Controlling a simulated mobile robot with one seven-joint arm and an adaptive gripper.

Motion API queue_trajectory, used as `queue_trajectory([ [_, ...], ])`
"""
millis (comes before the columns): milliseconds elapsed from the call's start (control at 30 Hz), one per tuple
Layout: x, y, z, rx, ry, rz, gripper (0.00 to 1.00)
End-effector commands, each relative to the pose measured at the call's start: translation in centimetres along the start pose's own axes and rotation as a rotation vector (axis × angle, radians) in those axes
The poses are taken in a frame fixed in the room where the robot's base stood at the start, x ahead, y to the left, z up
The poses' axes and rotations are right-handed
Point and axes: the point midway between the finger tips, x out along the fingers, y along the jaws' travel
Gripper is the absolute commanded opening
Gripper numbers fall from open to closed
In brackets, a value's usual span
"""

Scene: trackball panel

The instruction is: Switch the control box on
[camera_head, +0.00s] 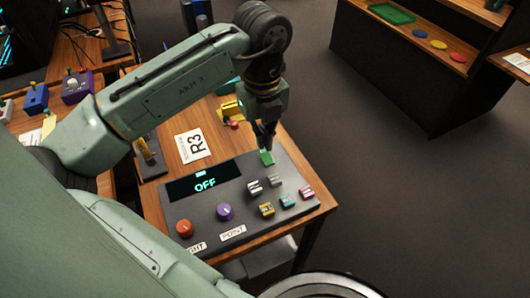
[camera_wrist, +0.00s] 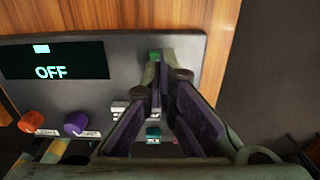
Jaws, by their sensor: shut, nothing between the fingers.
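The control box (camera_head: 196,208) is a dark grey panel on a wooden table, and its display (camera_head: 204,183) reads OFF. The panel also shows in the wrist view (camera_wrist: 90,92). A green switch (camera_head: 266,157) sits at its far right corner. In the wrist view the green switch (camera_wrist: 154,54) is partly hidden by the fingertips. My gripper (camera_head: 265,143) is shut and empty, pointing down right at the green switch. I cannot tell whether the fingertips touch it. In the wrist view my gripper (camera_wrist: 160,62) has its fingertips together beside the switch.
The box also bears an orange knob (camera_head: 184,228), a purple knob (camera_head: 224,211) and several small switches, such as a yellow one (camera_head: 267,209) and a pink one (camera_head: 306,191). A paper marked R3 (camera_head: 193,145) and a yellow object (camera_head: 231,109) lie behind. Floor is clear at right.

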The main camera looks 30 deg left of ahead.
Motion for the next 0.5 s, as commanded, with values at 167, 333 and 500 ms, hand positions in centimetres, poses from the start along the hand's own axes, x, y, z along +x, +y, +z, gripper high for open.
queue_trajectory([
  [167, 0.04, 0.00, 0.00, 0.000, 0.000, 0.000, 0.00],
  [333, 0.24, 0.00, -0.01, 0.000, 0.000, 0.000, 0.00],
  [500, 0.50, -0.01, -0.01, 0.000, 0.000, 0.000, 0.00],
])
